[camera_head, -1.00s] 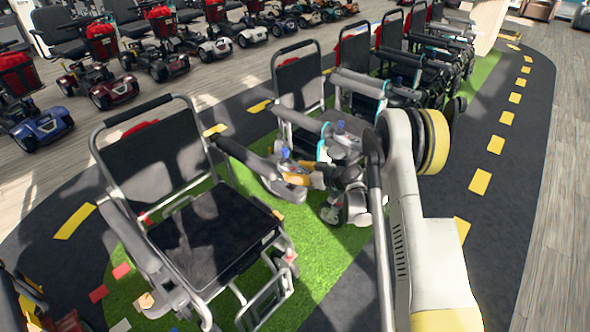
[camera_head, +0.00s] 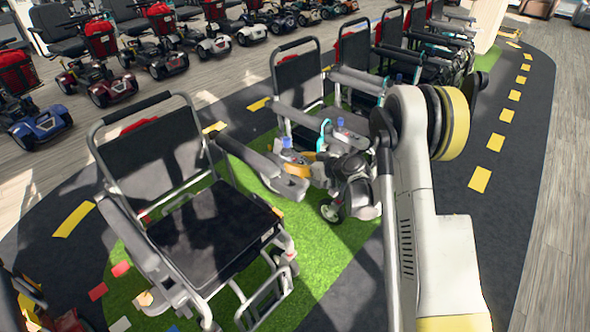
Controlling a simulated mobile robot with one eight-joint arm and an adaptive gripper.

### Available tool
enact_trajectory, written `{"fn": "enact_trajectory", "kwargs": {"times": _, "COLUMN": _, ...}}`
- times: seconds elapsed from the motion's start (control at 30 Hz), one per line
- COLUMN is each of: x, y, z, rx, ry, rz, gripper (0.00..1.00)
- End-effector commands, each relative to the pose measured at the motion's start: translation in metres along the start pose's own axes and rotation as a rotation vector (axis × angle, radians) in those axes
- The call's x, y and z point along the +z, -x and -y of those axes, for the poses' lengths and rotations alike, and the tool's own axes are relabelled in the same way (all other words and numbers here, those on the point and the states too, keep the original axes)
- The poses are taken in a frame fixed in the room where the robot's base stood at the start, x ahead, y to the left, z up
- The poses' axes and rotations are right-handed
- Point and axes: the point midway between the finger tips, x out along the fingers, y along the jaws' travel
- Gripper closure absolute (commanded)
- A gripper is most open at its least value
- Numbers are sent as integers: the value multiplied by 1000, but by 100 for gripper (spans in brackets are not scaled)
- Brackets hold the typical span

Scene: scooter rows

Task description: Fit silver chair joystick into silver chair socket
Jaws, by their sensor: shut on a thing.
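The silver chair (camera_head: 205,235) has a black seat and back and stands on the left of the green strip, its frame silver. Its far armrest (camera_head: 245,155) runs forward to a grey end (camera_head: 290,186). My gripper (camera_head: 300,160) is just above and behind that end, partly lost among grey parts of my arm. It is shut on the joystick (camera_head: 287,144), a small dark piece with a blue top. I cannot make out the fingertips clearly. The socket cannot be told apart at the armrest's end, and I cannot tell whether the joystick touches it.
A second chair (camera_head: 298,75) stands close behind my gripper, with more chairs in a row beyond. The dark floor (camera_head: 340,300) in front is clear. Coloured squares (camera_head: 98,291) lie at lower left.

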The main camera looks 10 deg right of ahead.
Motion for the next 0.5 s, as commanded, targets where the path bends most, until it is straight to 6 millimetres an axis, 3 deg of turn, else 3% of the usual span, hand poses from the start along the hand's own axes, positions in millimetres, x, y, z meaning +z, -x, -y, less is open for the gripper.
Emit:
{"fn": "enact_trajectory", "kwargs": {"times": 0.23, "x": -58, "y": 67, "z": 25, "rx": 80, "ry": -35, "rz": 6, "gripper": 92}}
{"fn": "enact_trajectory", "kwargs": {"times": 0.5, "x": -87, "y": 124, "z": 52, "rx": 146, "ry": -62, "rz": 5, "gripper": 92}}
